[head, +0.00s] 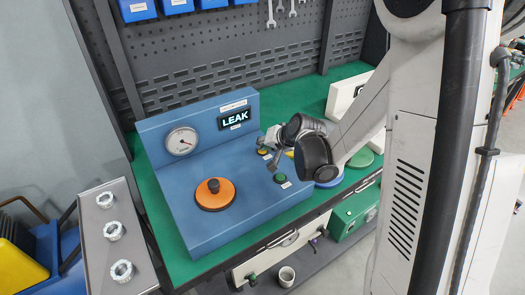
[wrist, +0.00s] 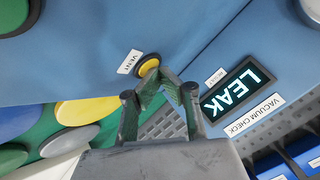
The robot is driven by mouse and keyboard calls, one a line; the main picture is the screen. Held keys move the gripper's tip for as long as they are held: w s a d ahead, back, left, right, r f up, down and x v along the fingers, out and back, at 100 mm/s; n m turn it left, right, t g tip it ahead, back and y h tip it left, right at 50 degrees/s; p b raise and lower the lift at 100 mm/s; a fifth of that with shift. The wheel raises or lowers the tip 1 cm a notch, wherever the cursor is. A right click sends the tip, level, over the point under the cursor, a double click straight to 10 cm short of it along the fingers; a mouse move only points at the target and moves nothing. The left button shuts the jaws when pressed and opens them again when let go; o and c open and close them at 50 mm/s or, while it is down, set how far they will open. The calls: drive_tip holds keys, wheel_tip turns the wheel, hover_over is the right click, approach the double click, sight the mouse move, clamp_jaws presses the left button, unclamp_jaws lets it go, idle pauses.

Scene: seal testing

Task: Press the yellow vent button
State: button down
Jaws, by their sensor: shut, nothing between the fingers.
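The yellow vent button (wrist: 148,62) sits in a dark ring on the blue test station, with a white VENT label beside it. It also shows small in the head view (head: 263,151). My gripper (wrist: 152,74) is shut and empty. Its fingertips overlap the lower edge of the button in the wrist view and hide part of it. In the head view my gripper (head: 271,163) is close beside the button. I cannot tell whether the tips touch it. The station's display (head: 234,117) reads LEAK.
The station (head: 190,235) also carries a round gauge (head: 182,141), an orange disc (head: 226,198) with a black knob, and a green button (head: 279,178). Coloured discs (wrist: 88,110) lie on the green bench beside it. A grey plate (head: 95,225) with metal fittings stands at left.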

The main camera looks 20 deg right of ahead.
drive_tip(key=shift+r, duration=0.15)
drive_tip(key=shift+r+p, duration=0.4)
drive_tip(key=shift+r, duration=0.25)
drive_tip(key=shift+r+p, duration=1.6)
drive_tip(key=shift+r, duration=0.95)
